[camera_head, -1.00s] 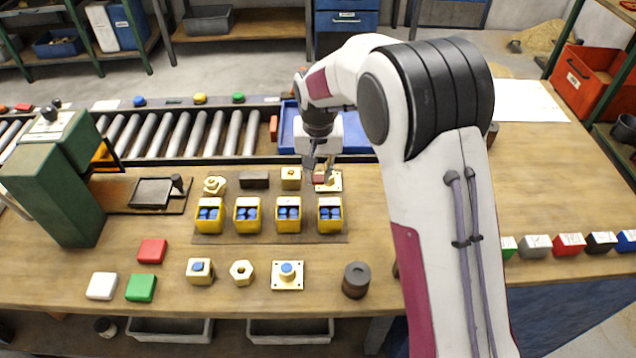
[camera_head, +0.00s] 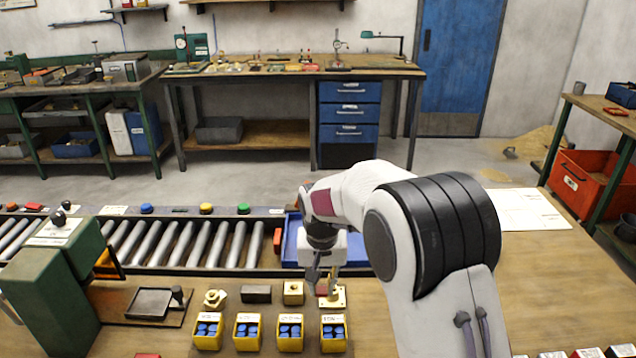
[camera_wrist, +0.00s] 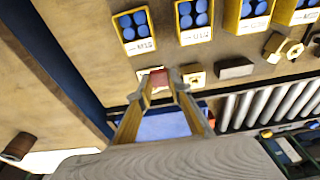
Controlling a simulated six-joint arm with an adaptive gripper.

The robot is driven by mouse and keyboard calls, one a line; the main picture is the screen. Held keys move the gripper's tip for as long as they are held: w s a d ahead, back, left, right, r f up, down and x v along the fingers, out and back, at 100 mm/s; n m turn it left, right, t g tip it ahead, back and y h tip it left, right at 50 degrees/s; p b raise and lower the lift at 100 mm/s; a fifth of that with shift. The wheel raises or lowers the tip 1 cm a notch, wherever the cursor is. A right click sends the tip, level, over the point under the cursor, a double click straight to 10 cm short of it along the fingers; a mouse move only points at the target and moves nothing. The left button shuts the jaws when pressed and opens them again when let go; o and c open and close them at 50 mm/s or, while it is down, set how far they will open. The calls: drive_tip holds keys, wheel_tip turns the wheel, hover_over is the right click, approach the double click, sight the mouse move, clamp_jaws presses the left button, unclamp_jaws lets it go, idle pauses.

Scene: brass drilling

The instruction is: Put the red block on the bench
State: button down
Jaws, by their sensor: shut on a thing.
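My gripper (camera_head: 323,287) is low over the wooden bench (camera_head: 545,290), behind the row of yellow bins. It is shut on a small red block (camera_wrist: 158,78), which shows between the fingertips in the wrist view. In the head view, the red block (camera_head: 321,289) is partly hidden by the fingers. A brass plate (camera_head: 338,302) lies right beside or under it; I cannot tell whether they touch.
Yellow bins (camera_head: 247,340) with blue parts stand in front of my gripper. A brass block (camera_head: 293,293) and a dark block (camera_head: 256,294) lie to its left. A blue tray (camera_head: 290,248) and roller conveyor (camera_head: 185,243) are behind. The bench's right side has free room.

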drive_tip(key=shift+s+d+f, duration=0.15)
drive_tip(key=shift+s+d, duration=0.1)
drive_tip(key=shift+d, duration=0.3)
drive_tip(key=s+d+f, duration=0.1)
drive_tip(key=s+d, duration=0.3)
drive_tip(key=s+d+f, duration=0.2)
drive_tip(key=s+d, duration=0.2)
drive_tip(key=d, duration=0.1)
drive_tip(key=s+d+f, duration=0.1)
drive_tip(key=s+d, duration=0.3)
drive_tip(key=d, duration=0.1)
drive_tip(key=shift+s+f, duration=0.2)
drive_tip(key=shift+s, duration=0.2)
drive_tip(key=shift+s+d+f, duration=0.15)
drive_tip(key=shift+s+d, duration=0.15)
drive_tip(key=shift+s, duration=0.35)
drive_tip(key=shift+a, duration=0.1)
